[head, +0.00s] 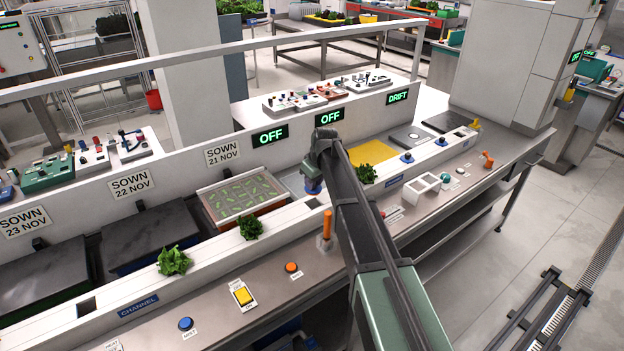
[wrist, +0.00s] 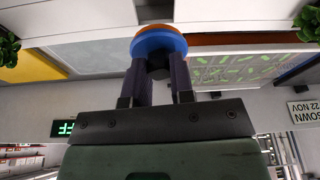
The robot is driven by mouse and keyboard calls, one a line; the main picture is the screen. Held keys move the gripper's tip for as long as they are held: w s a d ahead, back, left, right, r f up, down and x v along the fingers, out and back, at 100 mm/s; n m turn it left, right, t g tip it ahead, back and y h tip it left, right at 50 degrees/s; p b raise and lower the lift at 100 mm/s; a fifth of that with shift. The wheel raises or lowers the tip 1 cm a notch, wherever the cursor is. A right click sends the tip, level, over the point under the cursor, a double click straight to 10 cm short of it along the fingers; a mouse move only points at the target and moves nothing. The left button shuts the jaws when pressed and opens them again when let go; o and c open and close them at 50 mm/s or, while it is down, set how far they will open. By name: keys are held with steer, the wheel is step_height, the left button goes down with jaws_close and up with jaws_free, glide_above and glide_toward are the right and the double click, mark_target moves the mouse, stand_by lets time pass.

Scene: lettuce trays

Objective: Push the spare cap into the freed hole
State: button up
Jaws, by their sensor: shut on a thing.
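My gripper (wrist: 160,80) is shut on a blue round cap (wrist: 158,45) with an orange band along its far edge in the wrist view. In the head view my gripper (head: 313,178) points down over the white channel (head: 205,248), and the blue of the cap (head: 313,188) shows at its tip. It is between two lettuce plants, the nearer one (head: 250,227) and the farther one (head: 365,174). The channel spot under the cap is hidden, so I cannot tell whether cap and channel touch.
Another lettuce (head: 173,262) and a blue cap (head: 407,157) sit along the channel. An upright orange handle (head: 327,224) stands on the front bench close to my arm. A seedling tray (head: 245,195) lies behind the channel. Buttons line the bench front.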

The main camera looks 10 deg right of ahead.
mark_target(316, 188)
steer(key=shift+d+f+b, duration=0.15)
steer(key=shift+f+b, duration=0.45)
steer(key=shift+f, duration=0.1)
step_height(316, 188, down, 3)
steer(key=b, duration=0.2)
steer(key=shift+r+b, duration=0.15)
steer(key=shift+b, duration=0.2)
steer(key=shift+f+b, duration=0.3)
steer(key=shift+b, duration=0.05)
steer(key=shift+f, duration=0.25)
steer(key=shift+f+b, duration=0.6)
steer(key=shift+b, duration=0.2)
stand_by(1.5)
steer(key=o, duration=1.4)
steer(key=shift+c, duration=0.2)
